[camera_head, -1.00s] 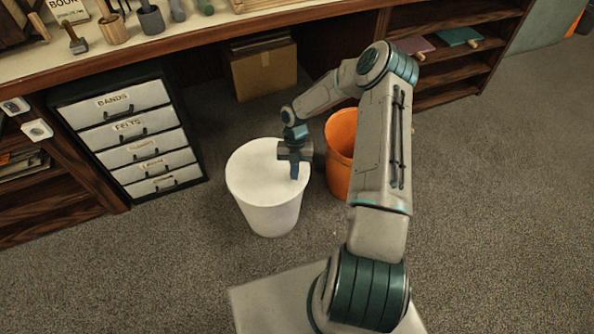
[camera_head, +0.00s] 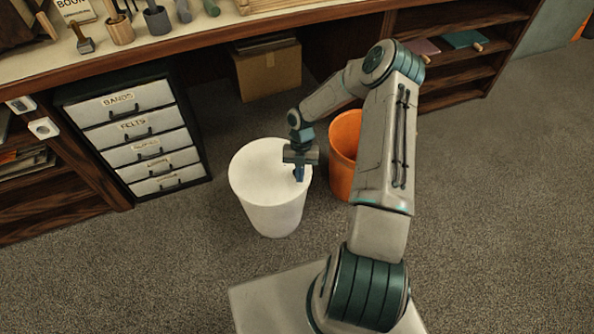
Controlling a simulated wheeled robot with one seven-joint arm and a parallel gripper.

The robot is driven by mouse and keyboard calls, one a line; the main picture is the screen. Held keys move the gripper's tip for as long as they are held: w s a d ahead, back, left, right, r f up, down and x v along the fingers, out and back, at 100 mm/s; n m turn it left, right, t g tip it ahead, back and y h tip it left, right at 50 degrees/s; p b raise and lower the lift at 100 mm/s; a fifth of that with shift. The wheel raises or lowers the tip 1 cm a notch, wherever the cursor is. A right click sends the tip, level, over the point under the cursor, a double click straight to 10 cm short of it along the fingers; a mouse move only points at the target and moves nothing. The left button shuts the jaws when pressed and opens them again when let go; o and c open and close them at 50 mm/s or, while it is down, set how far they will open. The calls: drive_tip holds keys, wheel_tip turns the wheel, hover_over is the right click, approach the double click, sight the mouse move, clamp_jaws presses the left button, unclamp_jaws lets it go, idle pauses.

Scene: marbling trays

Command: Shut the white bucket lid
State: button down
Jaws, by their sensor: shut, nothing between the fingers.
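The white bucket (camera_head: 272,213) stands upright on the carpet in front of the desk. Its top shows as a pale, flat-looking white round, which looks like the lid (camera_head: 258,170) lying level across the rim. I cannot tell whether the lid's edge is pressed fully down. My gripper (camera_head: 299,177) points down over the right part of the white top, fingers together and empty. The fingertips are at or just above the surface; contact is not clear. My gripper hides a bit of the right rim.
An orange bucket (camera_head: 343,158) stands close to the right, partly behind my arm. A drawer cabinet (camera_head: 140,135) is to the left. A cardboard box (camera_head: 268,73) sits under the desk (camera_head: 215,38). A shelf unit (camera_head: 465,62) is at the back right. Carpet is free at front left and right.

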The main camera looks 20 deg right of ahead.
drive_tip(key=shift+s+d+r+p, duration=0.1)
drive_tip(key=shift+s+r+p, duration=0.1)
drive_tip(key=shift+s, duration=0.35)
drive_tip(key=shift+s+d+r+p, duration=0.1)
drive_tip(key=shift+s+r, duration=0.1)
drive_tip(key=shift+s, duration=0.35)
drive_tip(key=a+p+v, duration=0.1)
drive_tip(key=v, duration=0.8)
drive_tip(key=shift+w+a+r, duration=0.25)
drive_tip(key=shift+w+a, duration=0.1)
drive_tip(key=shift+w, duration=0.05)
drive_tip(key=s+r+m+t+h+p, duration=0.1)
drive_tip(key=s+r+m+p, duration=0.3)
drive_tip(key=r, duration=0.6)
drive_tip(key=s+a+r+m+h+p, duration=0.1)
drive_tip(key=r+m+p, duration=0.1)
drive_tip(key=r+m, duration=0.6)
drive_tip(key=s+r+m+t+h+p, duration=0.1)
drive_tip(key=s+r+m+p, duration=0.2)
drive_tip(key=r, duration=0.8)
drive_tip(key=s+a+r+m+t+p, duration=0.2)
drive_tip(key=s+r+m+p, duration=0.2)
drive_tip(key=s+r+m, duration=0.3)
drive_tip(key=s+a+r+m+t+y+p, duration=0.1)
drive_tip(key=s+r+m+p, duration=0.4)
drive_tip(key=r, duration=0.8)
drive_tip(key=shift+s+a+m+t, duration=0.4)
drive_tip(key=shift+s+m+t, duration=0.3)
drive_tip(key=shift+s+m, duration=1.15)
drive_tip(key=shift+w+m, duration=0.45)
